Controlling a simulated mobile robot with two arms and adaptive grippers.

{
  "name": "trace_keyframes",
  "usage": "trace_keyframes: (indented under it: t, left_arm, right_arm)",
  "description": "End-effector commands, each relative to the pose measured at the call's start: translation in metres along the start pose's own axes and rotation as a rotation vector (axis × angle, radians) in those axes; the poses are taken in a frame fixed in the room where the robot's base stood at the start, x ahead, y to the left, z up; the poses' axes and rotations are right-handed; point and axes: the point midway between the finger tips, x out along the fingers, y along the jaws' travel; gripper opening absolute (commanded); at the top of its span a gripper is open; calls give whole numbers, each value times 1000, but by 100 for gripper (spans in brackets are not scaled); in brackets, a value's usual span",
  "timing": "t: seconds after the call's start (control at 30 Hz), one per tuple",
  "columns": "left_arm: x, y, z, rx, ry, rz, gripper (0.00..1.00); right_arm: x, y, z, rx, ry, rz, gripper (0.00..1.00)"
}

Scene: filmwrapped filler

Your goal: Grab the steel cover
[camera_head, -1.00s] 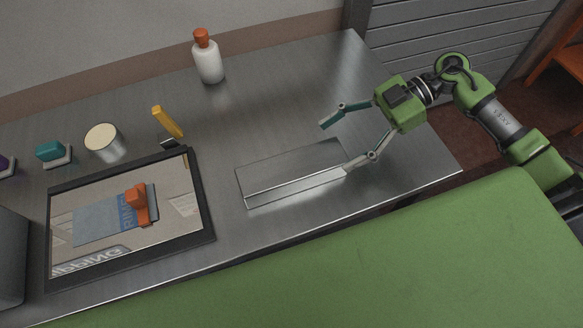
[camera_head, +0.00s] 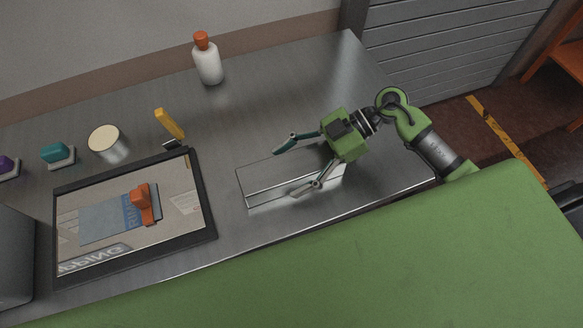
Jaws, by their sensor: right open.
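The steel cover (camera_head: 262,185) is a long, shiny metal piece with a raised front edge, lying on the steel table right of the black-framed tray. My right gripper (camera_head: 284,173) is open, its two fingers spread over the cover. One finger is near the cover's far edge and the other is over its front part. I cannot tell whether either finger touches it. The gripper body and fingers hide part of the cover's right half. My left gripper is not in view.
A black-framed tray (camera_head: 207,220) holds a sheet with an orange-handled tool (camera_head: 142,200). The table's back right is clear.

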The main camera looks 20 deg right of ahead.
Motion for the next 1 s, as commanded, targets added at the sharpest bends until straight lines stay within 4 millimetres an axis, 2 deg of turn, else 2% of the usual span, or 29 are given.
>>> trace_keyframes:
  t: [0.13, 0.17, 0.37, 0.77, 1.0]
  left_arm:
    - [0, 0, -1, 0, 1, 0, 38]
    - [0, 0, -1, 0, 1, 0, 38]
    - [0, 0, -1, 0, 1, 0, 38]
    - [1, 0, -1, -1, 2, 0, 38]
    - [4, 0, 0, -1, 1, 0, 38]
  right_arm:
    - [0, 0, 0, 1, 0, 0, 72]
    - [0, 0, 0, 1, 0, 0, 66]
    - [0, 0, 0, 1, 0, 0, 15]
    - [-4, 1, -6, -2, 1, 1, 15]
    - [-16, -2, -32, -6, 0, -1, 15]
